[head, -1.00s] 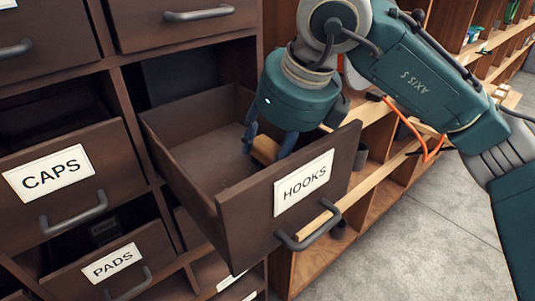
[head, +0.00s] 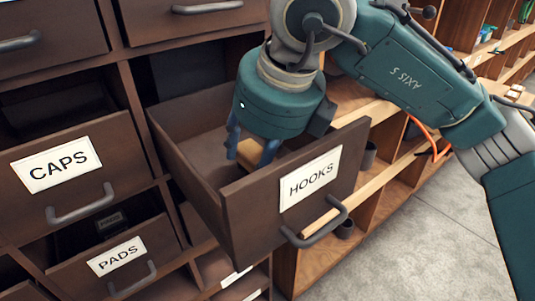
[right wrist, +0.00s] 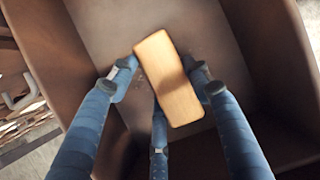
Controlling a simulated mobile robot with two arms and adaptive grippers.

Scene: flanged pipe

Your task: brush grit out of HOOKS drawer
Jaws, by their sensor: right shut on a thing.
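The HOOKS drawer (head: 248,215) is pulled open from the cabinet, its white label and grey handle facing out. My right gripper (head: 250,152) points down into the drawer, with its blue fingers shut on a wooden brush (head: 236,160). In the right wrist view the gripper (right wrist: 163,80) has fingers on both sides of the pale wooden brush back (right wrist: 172,85). The bristles are hidden beneath it, and I cannot tell whether they touch the drawer floor. Faint dark specks of grit (right wrist: 192,52) show on the floor near the brush. My left gripper is not in view.
The CAPS drawer (head: 95,190) and the PADS drawer (head: 160,240) stand partly open to the left. A wooden shelf unit (head: 375,205) is behind and right of the HOOKS drawer. Bare grey floor (head: 440,240) lies at the lower right.

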